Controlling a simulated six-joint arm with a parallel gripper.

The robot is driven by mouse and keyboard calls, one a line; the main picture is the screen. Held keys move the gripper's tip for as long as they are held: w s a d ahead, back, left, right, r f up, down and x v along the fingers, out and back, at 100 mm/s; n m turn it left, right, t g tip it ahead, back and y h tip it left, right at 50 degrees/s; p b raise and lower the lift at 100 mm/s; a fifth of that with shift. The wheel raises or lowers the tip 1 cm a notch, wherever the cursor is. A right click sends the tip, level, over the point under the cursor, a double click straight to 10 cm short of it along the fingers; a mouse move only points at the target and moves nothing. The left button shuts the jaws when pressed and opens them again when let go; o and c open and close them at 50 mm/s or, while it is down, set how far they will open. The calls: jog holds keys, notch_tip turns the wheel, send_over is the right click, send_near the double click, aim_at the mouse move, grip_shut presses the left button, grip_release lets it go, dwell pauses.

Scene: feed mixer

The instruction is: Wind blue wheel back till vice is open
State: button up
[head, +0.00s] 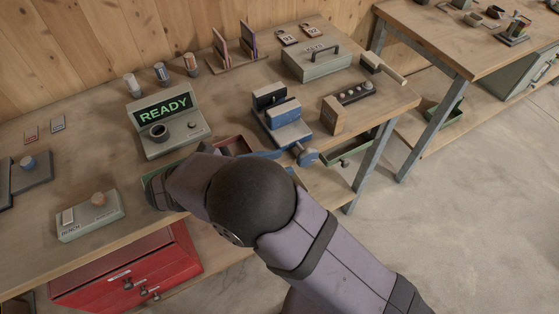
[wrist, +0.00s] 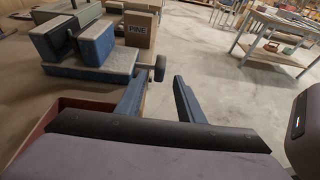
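The blue wheel (head: 306,156) sits on a short shaft at the vice's front end. In the wrist view the wheel (wrist: 160,68) looks dark and nearly edge-on. My gripper (wrist: 158,84) is open and empty, its blue fingers pointing towards the wheel, which shows just beyond the fingertips.
A wooden block marked PINE (wrist: 140,38) stands behind the vice. A display reading READY (head: 165,108) stands left of it. A red-sided tray (wrist: 42,130) lies close beside my gripper. A green box (head: 317,62) stands behind. Open floor lies right of the bench.

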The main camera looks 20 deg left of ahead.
jog(key=w+d+r+m+p, duration=0.1)
jog(key=d+r, duration=0.1)
jog(key=w+d+r+m+g+h+p, duration=0.1)
jog(key=w+d, duration=0.1)
jog(key=w+d+r+g+p, duration=0.1)
jog(key=w+d+r, duration=0.1)
jog(key=shift+w+d+r+m+h+p, duration=0.25)
jog(key=shift+r+m+h+p, duration=0.05)
jog(key=shift+r+m+p, duration=0.1)
jog(key=w+d+r+m+g+p, duration=0.3)
jog(key=d+r+m+g+p, duration=0.45)
jog(key=d, duration=0.75)
jog(key=n+y, duration=0.9)
jog(key=y, duration=0.3)
send_over(307, 154)
jog(key=shift+g, duration=0.35)
jog(key=f, duration=0.7)
jog(key=shift+w+b, duration=0.2)
jog(key=shift+b, duration=0.1)
jog(key=shift+w+a+n, duration=0.1)
jog(key=shift+w+n, duration=0.1)
jog(key=shift+n, duration=0.45)
